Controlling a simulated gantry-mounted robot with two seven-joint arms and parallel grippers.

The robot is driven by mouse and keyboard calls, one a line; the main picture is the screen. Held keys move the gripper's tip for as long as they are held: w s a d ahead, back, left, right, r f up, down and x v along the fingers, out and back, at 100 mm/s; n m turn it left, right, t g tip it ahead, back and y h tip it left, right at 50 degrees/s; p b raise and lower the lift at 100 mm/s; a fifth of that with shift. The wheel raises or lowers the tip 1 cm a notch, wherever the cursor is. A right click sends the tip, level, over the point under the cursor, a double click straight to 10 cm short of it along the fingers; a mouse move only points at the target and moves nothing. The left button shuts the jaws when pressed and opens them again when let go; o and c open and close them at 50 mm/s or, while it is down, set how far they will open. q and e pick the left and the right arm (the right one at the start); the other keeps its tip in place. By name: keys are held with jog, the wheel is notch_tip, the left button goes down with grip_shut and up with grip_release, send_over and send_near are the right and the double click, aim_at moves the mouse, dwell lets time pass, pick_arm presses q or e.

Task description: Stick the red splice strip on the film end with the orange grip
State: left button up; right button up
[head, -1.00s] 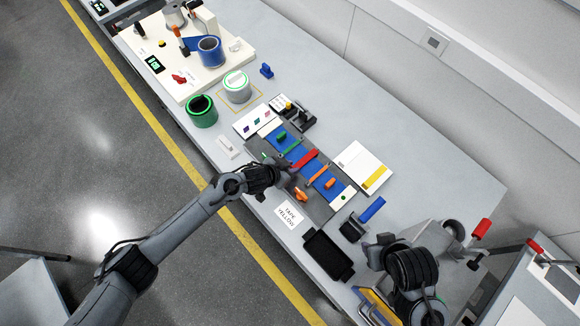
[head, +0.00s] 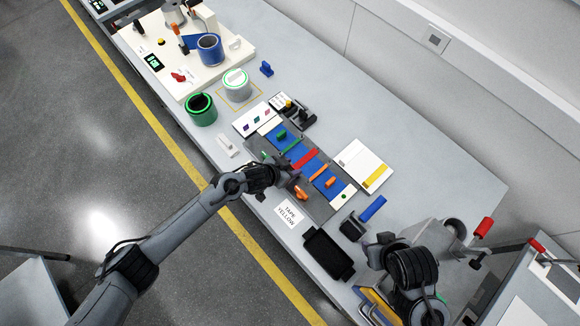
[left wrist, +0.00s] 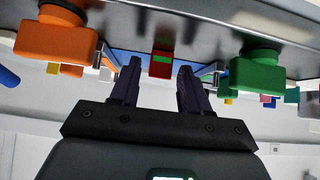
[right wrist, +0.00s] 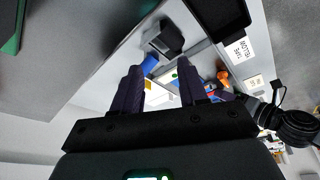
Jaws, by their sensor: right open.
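The red splice strip (head: 304,159) lies across the middle of the blue film (head: 312,167) on the dark splicing block (head: 318,208). An orange grip (head: 300,192) sits at the block's front edge, and another orange piece (head: 330,182) sits on the film's right part. My left gripper (head: 280,172) is at the block's front edge beside the strip. In the left wrist view its fingers (left wrist: 158,82) are apart, with a red end (left wrist: 161,64) beyond and between the tips. An orange knob (left wrist: 55,42) and a green knob (left wrist: 257,72) flank them. My right gripper (right wrist: 160,85) is open and empty.
Green (head: 201,110) and white (head: 237,86) cans stand to the left.

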pick_arm(q)
jog(key=shift+o, duration=0.6)
jog(key=shift+s+a+r, duration=0.1)
jog(key=p+v, duration=0.1)
jog(key=v, duration=0.9)
jog(key=shift+a+r, duration=0.15)
jog(key=shift+r, duration=0.05)
jog(key=shift+s, duration=0.1)
